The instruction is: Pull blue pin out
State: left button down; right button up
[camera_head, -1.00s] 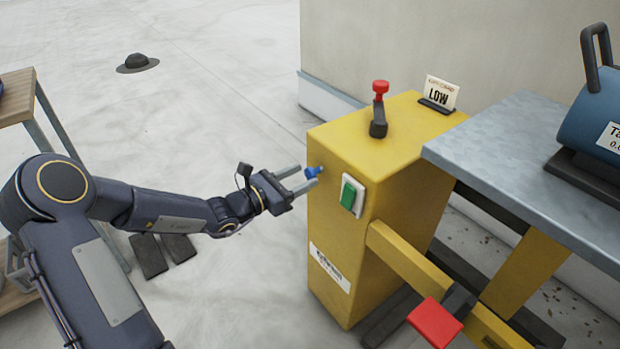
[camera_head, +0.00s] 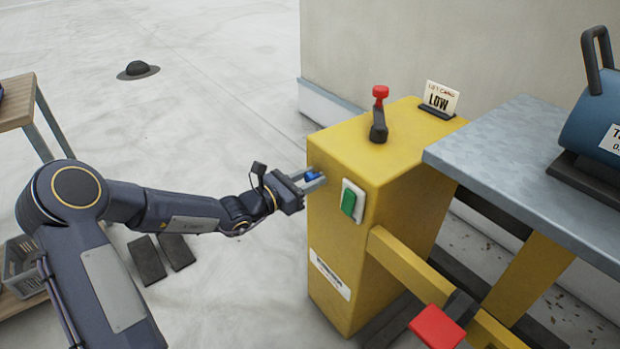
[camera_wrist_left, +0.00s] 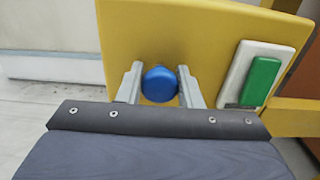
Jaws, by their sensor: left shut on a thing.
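The blue pin (camera_head: 311,176) sticks out of the left face of the yellow post (camera_head: 335,240), near its top. Its round blue head also shows in the left wrist view (camera_wrist_left: 160,84), between the two grey fingers. My left gripper (camera_head: 314,181) is at the post's face, with its fingers around the blue pin and shut on it. In the left wrist view the gripper (camera_wrist_left: 160,88) has one finger on each side of the head. The pin's shaft is hidden. My right gripper is not in view.
A green switch (camera_head: 349,203) on a white plate sits just right of the pin. A red pad (camera_head: 436,327) and grey table (camera_head: 540,150) are to the right.

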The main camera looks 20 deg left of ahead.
pick_arm(q)
jog(key=shift+p+v, duration=0.7)
jog(key=shift+v, duration=0.85)
jog(key=shift+s+a, duration=0.25)
jog(key=c, duration=1.1)
grip_release()
jog(key=shift+s, duration=0.1)
jog(key=shift+a, duration=0.1)
jog(key=p, duration=0.2)
send_near(308, 178)
jog(key=shift+s+a+f, duration=0.25)
jog(key=shift+s+a, duration=0.25)
